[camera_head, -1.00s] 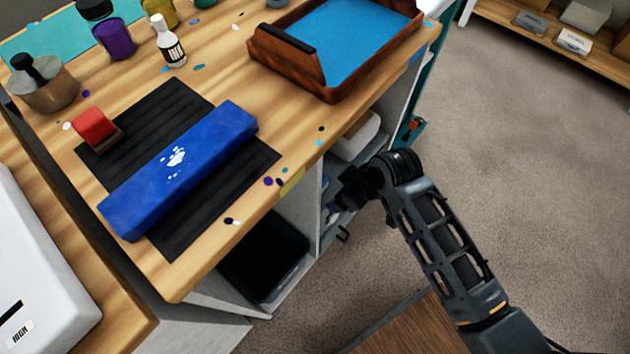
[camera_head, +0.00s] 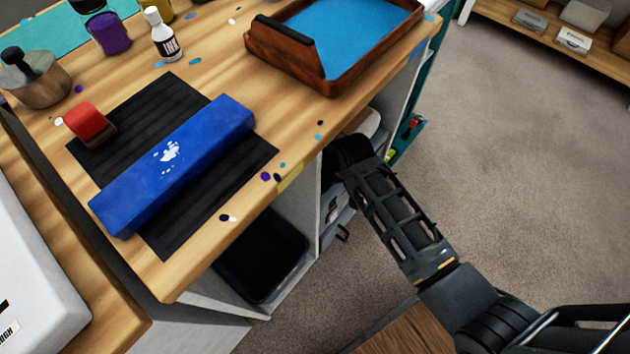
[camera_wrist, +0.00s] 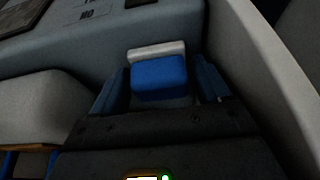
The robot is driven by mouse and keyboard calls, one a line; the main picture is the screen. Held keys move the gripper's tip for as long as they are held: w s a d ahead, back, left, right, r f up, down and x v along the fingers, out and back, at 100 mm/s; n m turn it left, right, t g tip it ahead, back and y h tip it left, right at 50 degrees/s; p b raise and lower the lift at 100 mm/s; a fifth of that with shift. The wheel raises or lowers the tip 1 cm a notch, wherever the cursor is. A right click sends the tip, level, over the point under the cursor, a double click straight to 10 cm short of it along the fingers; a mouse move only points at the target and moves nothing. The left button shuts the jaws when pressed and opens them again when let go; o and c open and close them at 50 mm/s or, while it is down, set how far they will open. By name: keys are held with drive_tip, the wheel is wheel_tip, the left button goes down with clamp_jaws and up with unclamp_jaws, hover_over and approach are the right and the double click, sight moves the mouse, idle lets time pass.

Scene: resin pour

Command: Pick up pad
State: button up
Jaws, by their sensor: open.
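A small blue pad (camera_wrist: 159,78) with a pale strip along its far edge lies ahead of the wrist camera, inside a dim grey compartment. My gripper (camera_wrist: 159,84) is open, with one blue finger to the left of the pad and one to the right. Gaps show between the fingers and the pad; I cannot tell if either touches it. In the head view my arm reaches in under the worktable, and my gripper and this pad are hidden there.
A pale rounded object (camera_wrist: 38,105) is left of my gripper; a light panel (camera_wrist: 262,80) rises close on the right. Above, the worktable (camera_head: 215,258) carries a long blue block (camera_head: 172,165) on a black mat (camera_head: 190,235) and a brown tray (camera_head: 335,82). Carpet is clear at right.

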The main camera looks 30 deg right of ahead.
drive_tip(key=c, duration=0.8)
drive_tip(key=shift+r, duration=0.15)
drive_tip(key=shift+r, duration=0.6)
wheel_tip(320, 180, up, 3)
drive_tip(key=shift+f+p, duration=0.2)
drive_tip(key=shift+p, duration=0.25)
drive_tip(key=s+d+r+p, duration=0.1)
drive_tip(key=s+d+r, duration=0.4)
drive_tip(key=d, duration=0.5)
drive_tip(key=shift+v, duration=1.05)
drive_tip(key=shift+w, duration=0.15)
